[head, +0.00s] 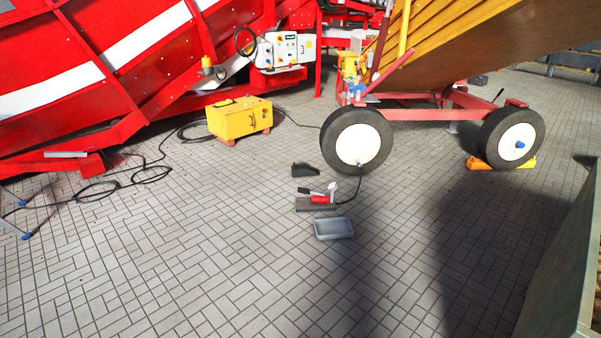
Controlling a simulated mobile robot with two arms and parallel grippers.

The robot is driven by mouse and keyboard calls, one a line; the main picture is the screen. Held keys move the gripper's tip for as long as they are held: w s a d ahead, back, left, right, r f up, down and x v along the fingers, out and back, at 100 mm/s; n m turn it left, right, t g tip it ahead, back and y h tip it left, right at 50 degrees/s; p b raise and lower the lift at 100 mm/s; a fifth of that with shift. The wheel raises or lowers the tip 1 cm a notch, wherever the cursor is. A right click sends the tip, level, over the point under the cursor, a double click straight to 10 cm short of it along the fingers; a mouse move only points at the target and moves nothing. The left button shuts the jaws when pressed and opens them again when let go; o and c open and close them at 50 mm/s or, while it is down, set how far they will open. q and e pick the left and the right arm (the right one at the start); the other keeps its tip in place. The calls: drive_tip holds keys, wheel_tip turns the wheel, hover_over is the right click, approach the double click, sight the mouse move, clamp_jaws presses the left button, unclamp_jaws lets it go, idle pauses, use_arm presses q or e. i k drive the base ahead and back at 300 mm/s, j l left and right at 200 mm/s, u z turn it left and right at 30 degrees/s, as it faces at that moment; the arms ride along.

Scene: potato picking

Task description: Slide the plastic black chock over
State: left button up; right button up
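The black plastic chock (305,170) lies on the tiled floor. It is a small dark wedge, just left of the near trailer wheel (357,142) and apart from it. The wheel has a black tyre and a white hub. Neither of my grippers shows in the head view.
A foot pump with a red cylinder (320,199) and a hose running to the wheel lies in front of the chock. A grey tray (333,229) is nearer. A yellow box (239,118) with cables stands left. The foreground floor is clear.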

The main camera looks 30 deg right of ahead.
sight(298, 170)
drive_tip(key=i+l+z, duration=0.1)
drive_tip(key=i+z, duration=0.35)
drive_tip(key=i, duration=3.8)
drive_tip(key=i+z, duration=0.1)
drive_tip(key=i, duration=0.55)
drive_tip(key=i+j+z, duration=0.1)
drive_tip(key=i, duration=0.5)
drive_tip(key=i+j+z, duration=0.1)
drive_tip(key=i+j, duration=0.15)
drive_tip(key=i, duration=0.4)
